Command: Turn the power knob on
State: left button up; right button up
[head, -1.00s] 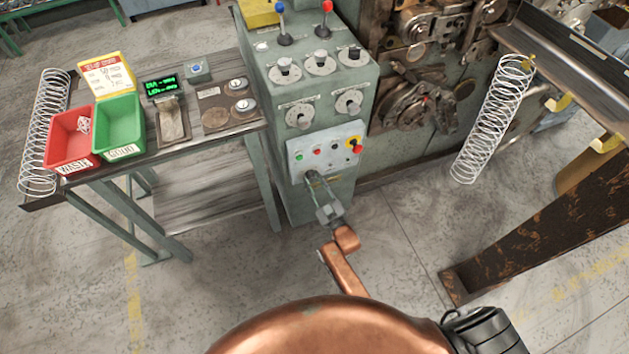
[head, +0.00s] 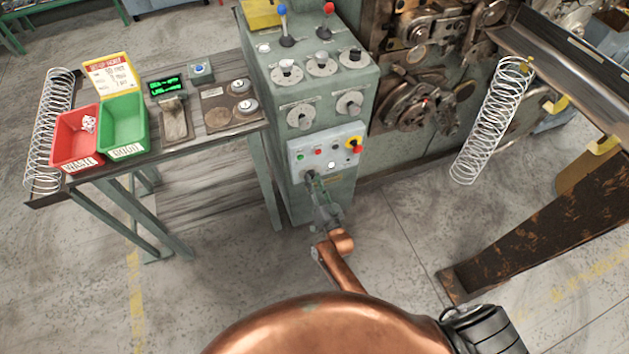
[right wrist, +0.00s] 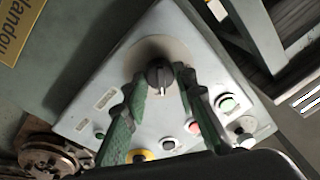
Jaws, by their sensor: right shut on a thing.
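The power knob (right wrist: 160,76) is a dark round knob with a pale pointer mark, on a light round plate on the grey control panel (right wrist: 85,110). In the right wrist view, its mark points down the picture. My right gripper (right wrist: 160,80) has its green fingers on either side of the knob and is shut on it. In the head view, my right gripper (head: 312,178) reaches the lower left of the panel (head: 345,165) on the green cabinet, and it covers the knob. My left gripper is not in view.
Small buttons and a red switch on yellow (head: 354,145) sit close above the gripper. A bench (head: 185,150) with red and green bins stands to the left. A large wire spring (head: 490,120) and rusty beam (head: 560,235) are to the right. The floor between is clear.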

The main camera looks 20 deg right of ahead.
jog(key=shift+m, duration=0.6)
jog(key=o, duration=1.2)
jog(key=shift+c, duration=0.2)
jog(key=s+f, duration=0.1)
jog(key=s, duration=1.1)
jog(key=shift+d+f, duration=0.2)
jog(key=shift+f, duration=0.05)
